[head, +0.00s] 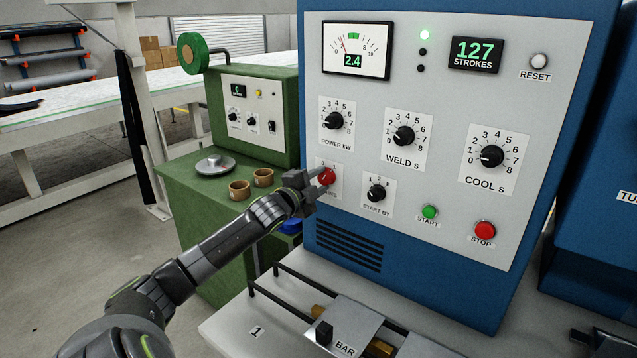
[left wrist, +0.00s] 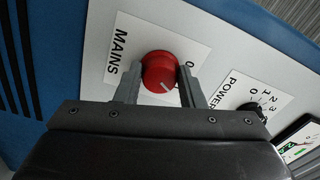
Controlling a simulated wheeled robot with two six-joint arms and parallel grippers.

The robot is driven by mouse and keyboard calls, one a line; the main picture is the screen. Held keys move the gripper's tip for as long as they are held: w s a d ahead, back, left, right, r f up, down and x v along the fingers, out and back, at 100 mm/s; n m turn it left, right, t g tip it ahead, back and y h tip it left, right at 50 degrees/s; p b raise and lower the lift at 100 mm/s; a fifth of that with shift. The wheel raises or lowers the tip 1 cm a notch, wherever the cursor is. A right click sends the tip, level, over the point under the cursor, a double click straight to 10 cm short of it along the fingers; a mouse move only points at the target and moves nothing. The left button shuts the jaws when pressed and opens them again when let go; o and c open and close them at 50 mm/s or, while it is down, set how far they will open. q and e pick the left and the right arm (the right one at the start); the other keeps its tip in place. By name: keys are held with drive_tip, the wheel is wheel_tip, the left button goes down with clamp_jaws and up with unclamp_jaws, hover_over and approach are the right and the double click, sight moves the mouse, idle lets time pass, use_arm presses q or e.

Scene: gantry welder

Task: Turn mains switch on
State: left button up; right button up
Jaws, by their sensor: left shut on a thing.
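The red mains switch knob (head: 326,176) is at the lower left of the welder's panel. It also shows in the left wrist view (left wrist: 160,72) on a white plate marked MAINS. My left gripper (head: 313,187) is at the panel, with one finger on each side of the knob, shut on it. In the left wrist view the knob's white pointer mark slants to the lower right, away from the visible 0. The right finger hides part of the plate there. My right gripper is not in view.
A green cabinet (head: 190,190) stands left.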

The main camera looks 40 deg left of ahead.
use_arm(q)
drive_tip(key=o, duration=1)
drive_tip(key=shift+s+d+p, duration=0.25)
drive_tip(key=shift+s+d, duration=0.1)
drive_tip(key=shift+s, duration=2.55)
drive_tip(key=shift+s+d+p, duration=0.25)
drive_tip(key=shift+s+d, duration=0.05)
drive_tip(key=shift+s, duration=2.55)
drive_tip(key=shift+s+d+p, duration=0.25)
drive_tip(key=shift+s+d, duration=0.1)
drive_tip(key=shift+s, duration=2.55)
